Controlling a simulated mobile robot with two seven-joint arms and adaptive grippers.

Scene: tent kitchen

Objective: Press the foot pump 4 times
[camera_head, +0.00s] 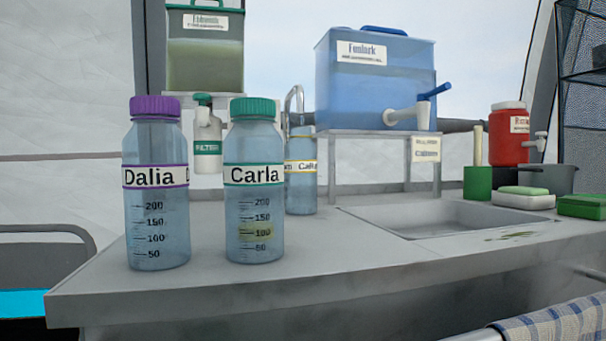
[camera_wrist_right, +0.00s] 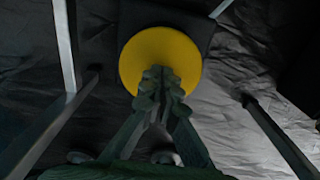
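The foot pump is a round yellow pad (camera_wrist_right: 150,50) on a dark base (camera_wrist_right: 195,28), seen in the right wrist view. My right gripper (camera_wrist_right: 163,80) shows in the same view, its two fingers meeting at the tips with nothing seen between them. The fingertips overlap the lower part of the yellow pad; I cannot tell whether they touch it. The head view shows neither the pump nor either gripper.
Metal legs (camera_wrist_right: 66,45) and bars (camera_wrist_right: 280,135) flank the pump. In the head view, the counter (camera_head: 330,240) holds the Dalia bottle (camera_head: 157,215), Carla bottle (camera_head: 254,212), a blue tank (camera_head: 370,85) and a sink (camera_head: 440,218). A checked towel (camera_head: 560,325) hangs at front right.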

